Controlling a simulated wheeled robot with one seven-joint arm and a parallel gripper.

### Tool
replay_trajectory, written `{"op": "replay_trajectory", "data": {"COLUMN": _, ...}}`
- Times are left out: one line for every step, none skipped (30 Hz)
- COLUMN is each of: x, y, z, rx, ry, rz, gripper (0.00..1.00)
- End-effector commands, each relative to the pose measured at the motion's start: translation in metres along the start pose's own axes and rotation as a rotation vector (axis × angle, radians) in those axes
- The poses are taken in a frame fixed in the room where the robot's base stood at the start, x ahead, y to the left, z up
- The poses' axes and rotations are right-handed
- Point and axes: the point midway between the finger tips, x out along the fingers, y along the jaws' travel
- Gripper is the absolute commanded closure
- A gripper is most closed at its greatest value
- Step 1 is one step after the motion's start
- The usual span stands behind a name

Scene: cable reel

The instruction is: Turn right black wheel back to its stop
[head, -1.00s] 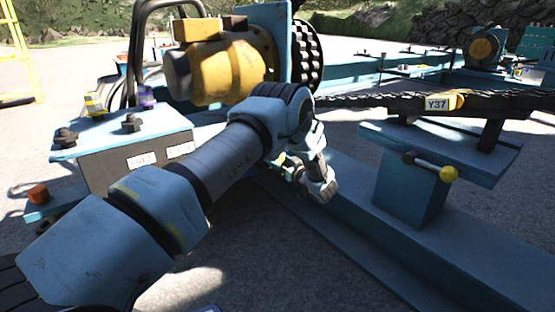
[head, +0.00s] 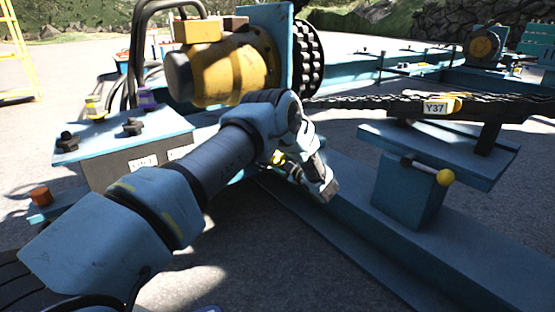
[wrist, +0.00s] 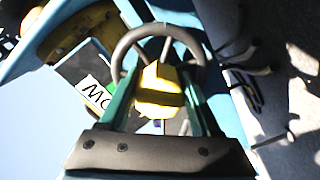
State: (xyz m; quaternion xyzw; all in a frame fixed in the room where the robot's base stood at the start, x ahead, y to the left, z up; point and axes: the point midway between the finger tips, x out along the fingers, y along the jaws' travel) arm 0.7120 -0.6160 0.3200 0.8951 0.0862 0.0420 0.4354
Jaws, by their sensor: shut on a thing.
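In the wrist view a black wheel (wrist: 127,41) with thin spokes sits at the fingertips of my gripper (wrist: 160,70). The wheel's turned angle cannot be read, and no stop is visible. In the head view my arm hides the wheel and the fingertips.
A white label (wrist: 97,93) is left of the wheel. A blue box with black knobs (head: 132,126) stands left of my arm. A yellow motor (head: 225,70) stands behind it. A blue stand with a yellow-balled lever (head: 444,177) and a cable tagged Y37 (head: 435,107) are to the right.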

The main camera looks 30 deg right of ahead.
Motion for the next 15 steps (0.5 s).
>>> {"op": "replay_trajectory", "data": {"x": -0.0008, "y": -0.0007, "z": -0.0002, "rx": -0.041, "ry": 0.0, "rz": -0.003, "gripper": 1.0}}
{"op": "replay_trajectory", "data": {"x": -0.0007, "y": -0.0006, "z": -0.0003, "rx": -0.067, "ry": 0.0, "rz": -0.003, "gripper": 1.0}}
{"op": "replay_trajectory", "data": {"x": -0.0007, "y": -0.0003, "z": -0.0003, "rx": -0.101, "ry": 0.001, "rz": -0.003, "gripper": 1.0}}
{"op": "replay_trajectory", "data": {"x": -0.0008, "y": -0.0001, "z": -0.0003, "rx": -0.125, "ry": 0.001, "rz": -0.003, "gripper": 1.0}}
{"op": "replay_trajectory", "data": {"x": -0.0009, "y": 0.0002, "z": -0.0002, "rx": -0.149, "ry": 0.0, "rz": -0.003, "gripper": 1.0}}
{"op": "replay_trajectory", "data": {"x": -0.0011, "y": 0.0006, "z": -0.0001, "rx": -0.18, "ry": 0.0, "rz": -0.003, "gripper": 1.0}}
{"op": "replay_trajectory", "data": {"x": -0.0011, "y": 0.0009, "z": -0.0001, "rx": -0.202, "ry": 0.0, "rz": -0.003, "gripper": 1.0}}
{"op": "replay_trajectory", "data": {"x": -0.0012, "y": 0.0011, "z": -0.0002, "rx": -0.222, "ry": 0.0, "rz": -0.002, "gripper": 1.0}}
{"op": "replay_trajectory", "data": {"x": -0.0012, "y": 0.0014, "z": -0.0003, "rx": -0.248, "ry": 0.0, "rz": -0.002, "gripper": 1.0}}
{"op": "replay_trajectory", "data": {"x": -0.0011, "y": 0.0015, "z": -0.0004, "rx": -0.267, "ry": 0.001, "rz": -0.002, "gripper": 1.0}}
{"op": "replay_trajectory", "data": {"x": -0.0011, "y": 0.0016, "z": -0.0005, "rx": -0.284, "ry": 0.001, "rz": -0.002, "gripper": 1.0}}
{"op": "replay_trajectory", "data": {"x": -0.0011, "y": 0.0017, "z": -0.0005, "rx": -0.305, "ry": 0.001, "rz": -0.002, "gripper": 1.0}}
{"op": "replay_trajectory", "data": {"x": -0.0011, "y": 0.0018, "z": -0.0006, "rx": -0.32, "ry": 0.001, "rz": -0.002, "gripper": 1.0}}
{"op": "replay_trajectory", "data": {"x": -0.0011, "y": 0.0018, "z": -0.0006, "rx": -0.334, "ry": 0.001, "rz": -0.002, "gripper": 1.0}}
{"op": "replay_trajectory", "data": {"x": -0.0011, "y": 0.0019, "z": -0.0007, "rx": -0.35, "ry": 0.001, "rz": -0.003, "gripper": 1.0}}
